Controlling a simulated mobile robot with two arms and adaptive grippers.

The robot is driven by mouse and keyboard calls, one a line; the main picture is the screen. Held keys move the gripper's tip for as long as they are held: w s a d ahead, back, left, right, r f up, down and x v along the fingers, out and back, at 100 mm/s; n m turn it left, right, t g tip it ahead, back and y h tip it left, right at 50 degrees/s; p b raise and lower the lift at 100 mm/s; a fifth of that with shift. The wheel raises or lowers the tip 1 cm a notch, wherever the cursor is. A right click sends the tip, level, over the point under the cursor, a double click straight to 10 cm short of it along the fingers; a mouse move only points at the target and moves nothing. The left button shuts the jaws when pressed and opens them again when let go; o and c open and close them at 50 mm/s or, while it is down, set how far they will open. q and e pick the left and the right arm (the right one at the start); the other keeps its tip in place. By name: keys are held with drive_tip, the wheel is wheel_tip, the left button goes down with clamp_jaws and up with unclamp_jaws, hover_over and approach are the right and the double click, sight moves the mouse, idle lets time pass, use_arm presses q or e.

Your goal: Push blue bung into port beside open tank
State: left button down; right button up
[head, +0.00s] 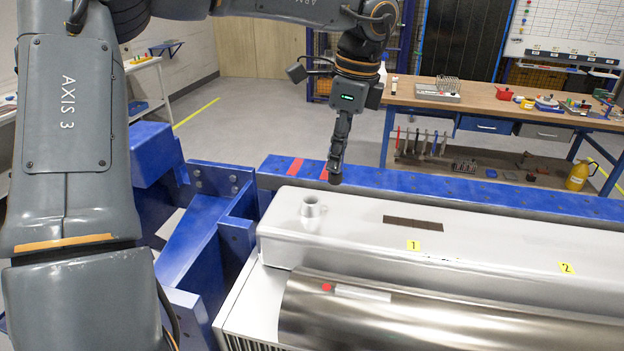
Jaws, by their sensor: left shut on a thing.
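My left gripper (336,172) points down, shut on a small dark piece at its tips that looks like the blue bung; its colour is hard to tell. It hangs above and a little right of a short pale round neck, the port (311,208), and is apart from it. The port stands up from the left end of a long silver-grey housing (470,240). A dark rectangular patch (413,223) lies in the housing's top to the right of the port. I cannot tell whether this is the tank's opening. My right gripper is not in view.
A blue frame (440,194) runs behind the housing, with blue brackets (205,235) at its left. A curved metal cover (420,315) is in front. Yellow tags 1 (413,245) and 2 (566,267) mark the housing. A workbench (480,104) stands behind.

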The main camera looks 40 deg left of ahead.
use_arm(q)
drive_tip(key=a+f+p, duration=0.1)
drive_tip(key=a+f, duration=0.1)
drive_tip(key=f, duration=0.1)
drive_tip(key=a+f+p, duration=0.1)
drive_tip(key=a+f, duration=0.1)
drive_tip(key=f, duration=0.1)
drive_tip(key=a+f+p, duration=0.1)
drive_tip(key=a+f, duration=0.1)
drive_tip(key=f, duration=0.1)
drive_tip(key=shift+w+a+f+p, duration=0.1)
drive_tip(key=shift+w+f+p, duration=0.05)
drive_tip(key=shift+f+p, duration=0.25)
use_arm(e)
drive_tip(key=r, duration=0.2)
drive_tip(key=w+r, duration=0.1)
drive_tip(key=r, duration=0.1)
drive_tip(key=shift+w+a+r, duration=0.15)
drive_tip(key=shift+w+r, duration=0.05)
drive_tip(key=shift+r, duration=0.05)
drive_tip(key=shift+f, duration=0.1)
use_arm(q)
drive_tip(key=shift+b, duration=0.3)
drive_tip(key=c, duration=1.1)
unclamp_jaws()
drive_tip(key=shift+c, duration=0.2)
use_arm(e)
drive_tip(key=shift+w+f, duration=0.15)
